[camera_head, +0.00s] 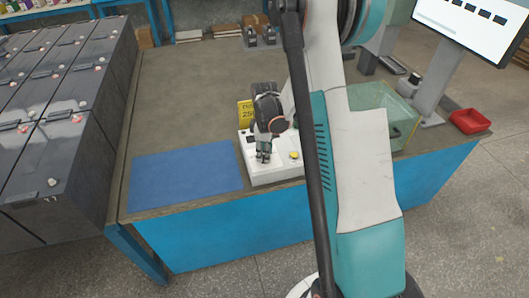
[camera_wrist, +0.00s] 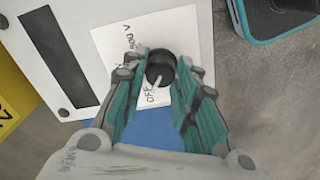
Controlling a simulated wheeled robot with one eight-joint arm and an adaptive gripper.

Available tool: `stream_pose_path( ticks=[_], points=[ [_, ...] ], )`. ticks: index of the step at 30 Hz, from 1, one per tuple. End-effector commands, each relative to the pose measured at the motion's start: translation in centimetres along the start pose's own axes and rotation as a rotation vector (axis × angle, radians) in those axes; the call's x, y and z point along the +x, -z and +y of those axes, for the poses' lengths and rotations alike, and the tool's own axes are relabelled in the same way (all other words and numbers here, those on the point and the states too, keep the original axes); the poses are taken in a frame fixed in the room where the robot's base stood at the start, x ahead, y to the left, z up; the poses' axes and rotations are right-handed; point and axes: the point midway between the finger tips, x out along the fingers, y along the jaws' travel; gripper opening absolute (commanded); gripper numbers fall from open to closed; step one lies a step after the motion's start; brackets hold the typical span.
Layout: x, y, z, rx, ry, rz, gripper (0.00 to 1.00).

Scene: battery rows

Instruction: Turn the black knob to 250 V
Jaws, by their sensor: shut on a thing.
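The black knob (camera_wrist: 160,66) sits on a white label plate (camera_wrist: 188,32) in the wrist view. My gripper (camera_wrist: 162,72) has its teal fingers closed on either side of the knob. A white pointer mark on the knob points down and slightly left, towards the OFF label. A 500 V label shows at the upper left of the plate; a label between them is mostly hidden by the left finger. In the head view my gripper (camera_head: 263,158) points down onto the white box (camera_head: 284,174); the knob is hidden there.
The white box stands on a brown-topped bench (camera_head: 190,85) beside a blue mat (camera_head: 185,175). A clear greenish bin (camera_head: 395,115) and a red tray (camera_head: 469,121) stand to the right. Dark battery cases (camera_head: 60,160) line the left.

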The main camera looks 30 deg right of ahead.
Motion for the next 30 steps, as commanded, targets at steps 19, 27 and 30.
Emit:
stream_pose_path(
  ticks=[19, 27, 30],
  points=[
    [0.06, -0.02, 0.08, 0.579, -0.001, 0.0, 0.04],
    [0.03, -0.03, 0.12, 0.777, 0.0, 0.001, 0.04],
    [0.02, -0.03, 0.13, 0.829, 0.0, 0.001, 0.04]
  ],
)
